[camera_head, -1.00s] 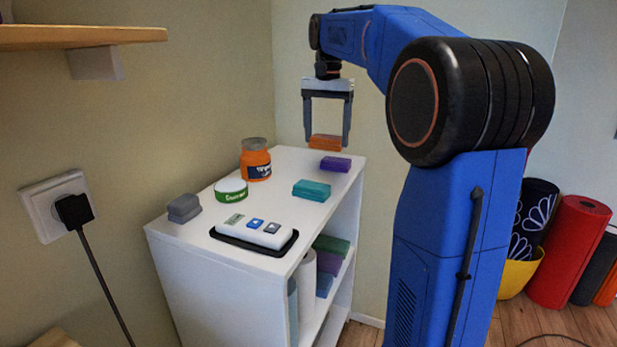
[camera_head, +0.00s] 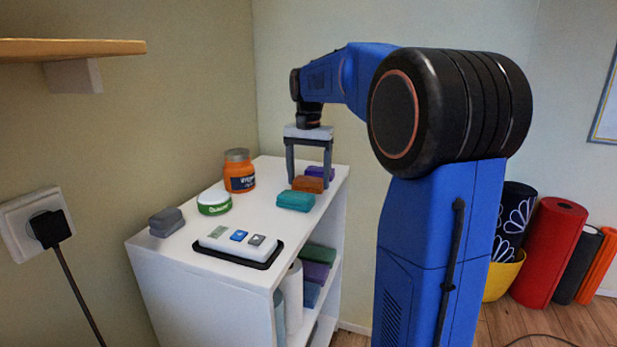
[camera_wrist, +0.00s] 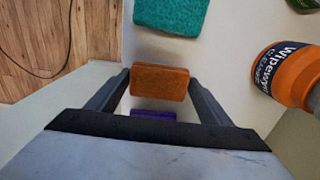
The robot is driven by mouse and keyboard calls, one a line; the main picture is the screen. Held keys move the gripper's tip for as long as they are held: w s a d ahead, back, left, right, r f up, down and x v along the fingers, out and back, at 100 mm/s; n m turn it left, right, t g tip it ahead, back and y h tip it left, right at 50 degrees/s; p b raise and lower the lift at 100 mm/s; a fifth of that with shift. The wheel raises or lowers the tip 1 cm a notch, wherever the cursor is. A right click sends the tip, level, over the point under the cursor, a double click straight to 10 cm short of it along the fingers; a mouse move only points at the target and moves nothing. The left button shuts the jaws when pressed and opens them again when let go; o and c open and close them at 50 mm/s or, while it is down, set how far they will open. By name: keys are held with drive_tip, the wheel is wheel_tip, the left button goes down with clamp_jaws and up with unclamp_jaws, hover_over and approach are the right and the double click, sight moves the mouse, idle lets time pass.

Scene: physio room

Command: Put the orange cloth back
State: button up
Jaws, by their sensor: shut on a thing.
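The orange cloth (camera_head: 308,184) is a small folded block between the fingers of my gripper (camera_head: 308,182), at the back right of the white shelf top. In the wrist view the orange cloth (camera_wrist: 160,83) sits between both fingertips of my gripper (camera_wrist: 160,85), which is shut on it. It is at or just above the shelf surface; I cannot tell whether it touches. A teal cloth (camera_head: 295,201) lies in front of it. A purple cloth (camera_head: 320,172) lies behind it, partly hidden by my gripper, and shows as a strip in the wrist view (camera_wrist: 153,114).
On the white shelf unit (camera_head: 190,267) stand an orange jar (camera_head: 239,178), a green-and-white tub (camera_head: 214,203), grey cloths (camera_head: 166,222) and a black tray (camera_head: 270,257) with a white device. A wall shelf (camera_head: 70,48) juts out at upper left. More folded cloths lie on the lower shelf.

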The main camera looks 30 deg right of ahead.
sight(309, 180)
drive_tip(key=o, duration=1.1)
drive_tip(key=shift+f, duration=0.1)
wheel_tip(309, 180, up, 12)
idle(0.4)
